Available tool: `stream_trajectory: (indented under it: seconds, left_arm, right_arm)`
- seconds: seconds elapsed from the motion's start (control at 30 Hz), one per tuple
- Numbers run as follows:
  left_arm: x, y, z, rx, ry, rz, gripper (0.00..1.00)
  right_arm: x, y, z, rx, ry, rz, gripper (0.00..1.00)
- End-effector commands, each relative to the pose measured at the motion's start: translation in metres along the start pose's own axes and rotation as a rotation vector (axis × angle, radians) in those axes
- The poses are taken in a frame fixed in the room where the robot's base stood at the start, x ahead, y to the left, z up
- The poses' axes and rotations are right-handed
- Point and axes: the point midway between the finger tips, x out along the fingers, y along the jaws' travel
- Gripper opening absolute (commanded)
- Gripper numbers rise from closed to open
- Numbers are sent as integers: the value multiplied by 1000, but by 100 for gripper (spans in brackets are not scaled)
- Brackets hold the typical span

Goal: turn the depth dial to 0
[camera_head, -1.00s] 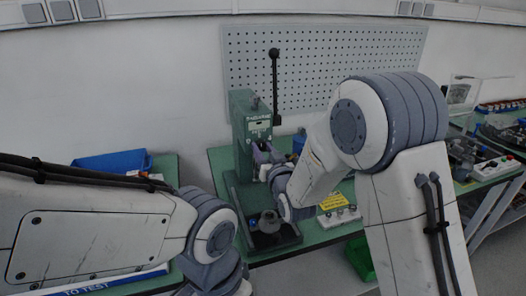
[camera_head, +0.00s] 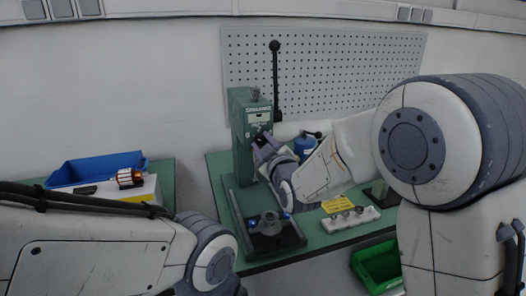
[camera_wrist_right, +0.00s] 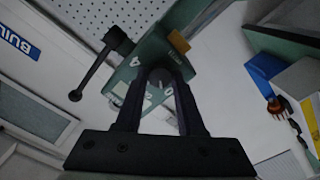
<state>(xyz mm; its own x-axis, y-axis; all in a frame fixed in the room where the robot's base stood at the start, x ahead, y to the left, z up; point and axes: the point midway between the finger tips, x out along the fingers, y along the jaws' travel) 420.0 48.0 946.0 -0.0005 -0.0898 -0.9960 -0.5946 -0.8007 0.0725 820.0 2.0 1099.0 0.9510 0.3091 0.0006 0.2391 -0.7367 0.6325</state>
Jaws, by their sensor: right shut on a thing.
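The green press (camera_head: 241,110) stands on the bench with its black lever up. My right gripper (camera_head: 264,145) is at the press front. In the wrist view its two dark fingers (camera_wrist_right: 160,76) are closed in on the dial's middle and cover part of its face. The dial's pointer cannot be made out. My left arm comes in at the lower left; its gripper is out of view.
A round metal fixture (camera_head: 268,222) sits on the dark press base. A white switch box (camera_head: 350,219) and a blue container (camera_head: 304,147) stand to the right. A blue bin (camera_head: 97,169) is at left, a green bin (camera_head: 378,266) below the bench. A pegboard (camera_head: 320,70) is behind.

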Motion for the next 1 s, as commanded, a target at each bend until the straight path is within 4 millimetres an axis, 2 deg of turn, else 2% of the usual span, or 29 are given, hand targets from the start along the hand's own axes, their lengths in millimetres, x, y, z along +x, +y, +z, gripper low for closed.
stream_trajectory:
  seconds: [0.1,0.33,0.9,0.93,1.0]
  left_arm:
    - [8,-1,0,0,0,0,50]
    - [14,-1,1,0,0,0,50]
    - [16,-1,1,0,0,0,50]
    - [16,-1,1,0,0,0,50]
    - [16,-1,1,0,0,0,50]
  right_arm:
    - [0,-1,2,-66,-1,1,0]
    - [0,-1,2,-151,-2,0,0]
    - [0,-1,1,-183,-3,-2,0]
    - [0,-1,1,-183,-3,-2,46]
    - [0,0,1,-182,-3,-2,68]
